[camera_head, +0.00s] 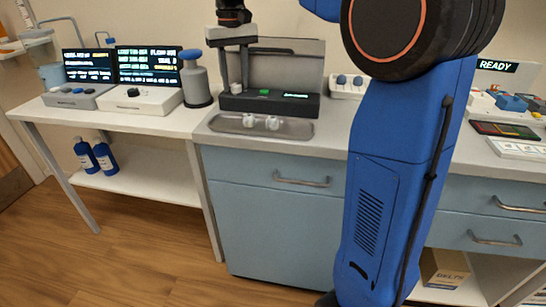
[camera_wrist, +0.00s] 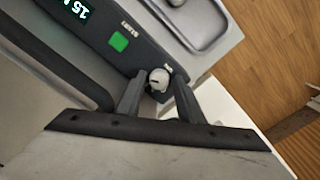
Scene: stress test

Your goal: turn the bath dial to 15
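The bath (camera_head: 268,105) is a dark housing on the counter, with a green button (camera_wrist: 118,41) and a small lit display (camera_wrist: 76,8). The display shows 15 at its visible end in the wrist view; the rest is cut off. In the head view the display (camera_head: 295,95) is too small to read. The bath dial (camera_wrist: 158,80) is a small light knob with a dark pointer mark, near the housing's end. My gripper (camera_wrist: 159,86) is over the dial, one finger on each side. Narrow gaps seem to show between fingers and knob. It also shows in the head view (camera_head: 235,88).
A metal tray (camera_head: 222,124) with two small white pieces lies in front of the bath. A grey bottle with a blue top (camera_head: 195,80) stands left. A panel with blue knobs (camera_head: 347,86) is to the right. My blue arm hides part of the counter.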

